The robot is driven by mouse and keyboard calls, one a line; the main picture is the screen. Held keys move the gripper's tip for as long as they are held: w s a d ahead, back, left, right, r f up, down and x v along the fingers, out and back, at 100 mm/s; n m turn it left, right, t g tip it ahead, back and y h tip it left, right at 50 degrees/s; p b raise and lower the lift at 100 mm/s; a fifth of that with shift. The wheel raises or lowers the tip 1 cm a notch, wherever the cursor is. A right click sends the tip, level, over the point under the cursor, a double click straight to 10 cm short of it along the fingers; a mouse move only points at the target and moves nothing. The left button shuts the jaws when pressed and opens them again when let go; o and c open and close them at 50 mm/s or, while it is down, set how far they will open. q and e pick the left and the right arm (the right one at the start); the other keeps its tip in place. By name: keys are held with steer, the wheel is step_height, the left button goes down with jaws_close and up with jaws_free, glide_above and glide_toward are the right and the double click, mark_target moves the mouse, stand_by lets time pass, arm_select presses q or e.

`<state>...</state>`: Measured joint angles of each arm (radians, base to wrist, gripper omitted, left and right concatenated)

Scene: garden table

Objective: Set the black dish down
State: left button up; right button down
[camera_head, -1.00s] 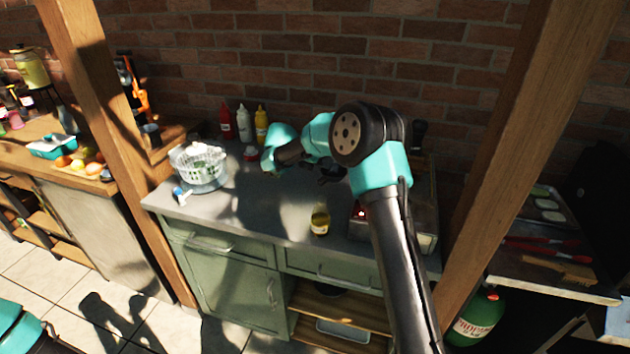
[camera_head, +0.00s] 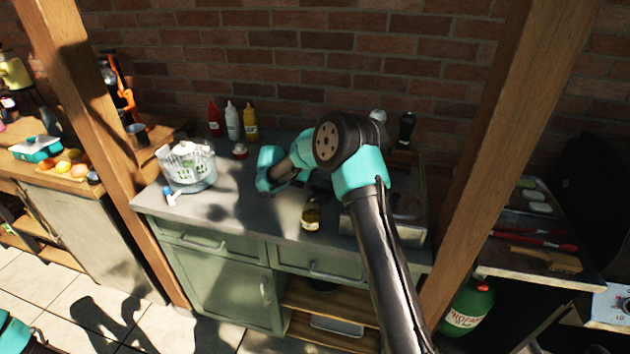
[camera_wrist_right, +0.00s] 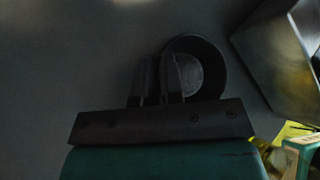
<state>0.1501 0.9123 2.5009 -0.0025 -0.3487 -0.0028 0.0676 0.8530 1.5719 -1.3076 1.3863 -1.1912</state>
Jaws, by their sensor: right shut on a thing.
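The black dish (camera_wrist_right: 205,66) is a small round dark bowl in the right wrist view, just right of my fingers. My right gripper (camera_wrist_right: 160,80) is shut on its near-left rim. The grey counter top (camera_wrist_right: 60,60) lies behind the dish, and I cannot tell whether the dish touches it. In the head view my right arm reaches over the grey counter (camera_head: 245,205), and its wrist is low over the middle. The dish cannot be made out there, in shadow behind the arm. My left gripper is out of view; only a bit of the left arm shows at the lower left.
Red, white and yellow bottles (camera_head: 232,120) stand at the back. A small yellowish bottle (camera_head: 311,215) stands near the front edge, beside a metal appliance (camera_head: 408,208). The counter between basket and arm is mostly clear.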

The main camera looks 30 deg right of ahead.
steer(key=shift+f, duration=0.15)
steer(key=c, duration=1.3)
jaws_free()
steer(key=shift+o, duration=0.2)
steer(key=v, duration=1.2)
